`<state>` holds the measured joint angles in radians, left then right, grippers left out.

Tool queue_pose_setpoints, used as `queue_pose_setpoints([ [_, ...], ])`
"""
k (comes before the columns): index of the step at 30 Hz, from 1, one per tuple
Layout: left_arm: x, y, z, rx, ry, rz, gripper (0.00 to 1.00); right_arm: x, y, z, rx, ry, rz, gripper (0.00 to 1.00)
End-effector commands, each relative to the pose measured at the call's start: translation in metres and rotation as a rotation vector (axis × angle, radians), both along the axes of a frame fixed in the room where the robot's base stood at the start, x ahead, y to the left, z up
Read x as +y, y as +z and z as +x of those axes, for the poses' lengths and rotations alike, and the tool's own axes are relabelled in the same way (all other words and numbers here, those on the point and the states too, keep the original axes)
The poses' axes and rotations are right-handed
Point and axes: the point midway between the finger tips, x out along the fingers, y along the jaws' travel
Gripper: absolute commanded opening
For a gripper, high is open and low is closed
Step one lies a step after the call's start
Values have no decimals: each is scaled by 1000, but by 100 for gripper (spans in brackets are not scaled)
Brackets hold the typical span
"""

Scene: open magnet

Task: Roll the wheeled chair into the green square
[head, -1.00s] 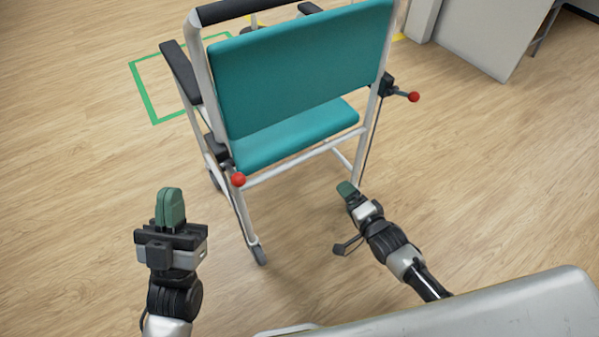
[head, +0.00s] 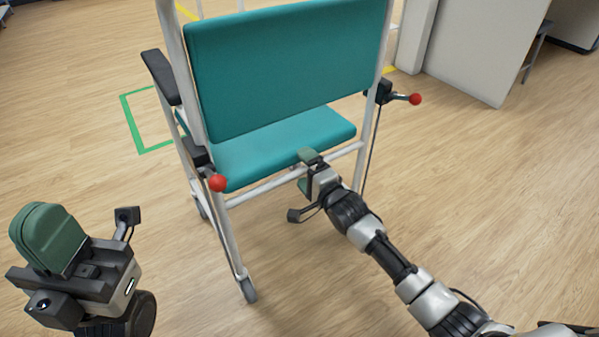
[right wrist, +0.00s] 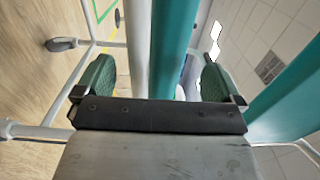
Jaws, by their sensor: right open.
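The wheeled chair has a teal backrest (head: 285,65), a teal seat and a white tube frame, and stands with its back to me in the head view. The green square (head: 130,124) is a floor outline beyond the chair to the left, partly hidden by it. My right gripper (head: 306,171) is open at the rear crossbar below the seat. In the right wrist view, a white tube (right wrist: 137,45) and a teal edge show between its spread fingers; contact cannot be told. My left gripper (head: 45,238) looks shut and empty, left of the chair and apart from it.
Red-knobbed levers stick out at the chair's left (head: 218,183) and right (head: 415,99). A black armrest (head: 161,76) is on its left side. A grey-white cabinet (head: 475,55) stands at the back right. The wooden floor on the left is clear.

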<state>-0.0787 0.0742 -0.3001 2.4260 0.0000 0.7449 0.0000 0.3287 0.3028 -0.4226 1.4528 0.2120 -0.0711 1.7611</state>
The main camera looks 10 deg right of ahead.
Motion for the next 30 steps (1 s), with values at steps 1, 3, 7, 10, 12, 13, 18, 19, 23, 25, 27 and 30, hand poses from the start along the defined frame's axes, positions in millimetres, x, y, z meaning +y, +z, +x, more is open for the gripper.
queue_pose_setpoints([
  [1,0,-1,0,-18,1,0,0,4,-3,10,-2,1,0,98],
  [3,-1,1,1,-33,2,2,0,8,-3,21,-2,1,0,98],
  [7,-1,6,1,-55,3,4,0,12,-2,33,0,0,-1,98],
  [10,-1,8,1,-61,4,6,0,14,-1,37,0,1,-1,98],
  [12,-1,9,1,-63,4,5,0,14,-1,38,1,1,-1,98],
  [13,-2,10,1,-64,4,5,0,15,-1,38,1,1,-1,98],
  [18,-2,10,1,-63,4,6,0,14,0,38,1,1,-1,98],
  [19,-2,10,1,-63,4,6,0,14,0,38,1,1,-1,93],
  [23,-2,10,1,-63,4,6,0,14,-1,38,1,1,-1,73],
  [25,-2,10,1,-63,4,6,0,14,-1,38,1,1,-1,63],
  [27,-2,10,1,-64,4,6,0,14,-1,38,1,1,-1,52],
  [30,-2,10,1,-64,3,6,0,14,-1,38,2,0,-2,37],
])
